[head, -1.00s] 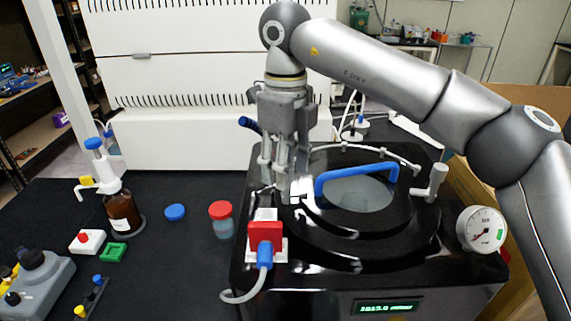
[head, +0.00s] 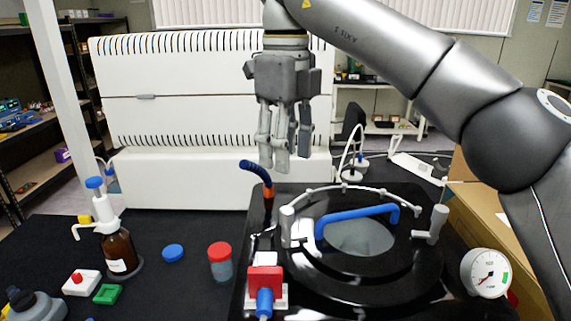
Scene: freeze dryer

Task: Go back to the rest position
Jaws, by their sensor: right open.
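My right gripper (head: 284,150) hangs pointing down in the head view, open and empty. It is above the back left part of the black freeze dryer (head: 395,282), apart from everything below it. The dryer's round lid has a blue handle (head: 352,217) and lies flat on top. A red and white valve with a blue plug (head: 265,283) sits at the dryer's front left. My left gripper is not in the view.
A brown dispenser bottle (head: 120,250), a blue cap (head: 173,253) and a red-capped jar (head: 220,262) stand on the black table at left. A round gauge (head: 486,272) is at right. A white slotted unit (head: 200,110) stands behind. A dark blue hose (head: 257,170) rises below my gripper.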

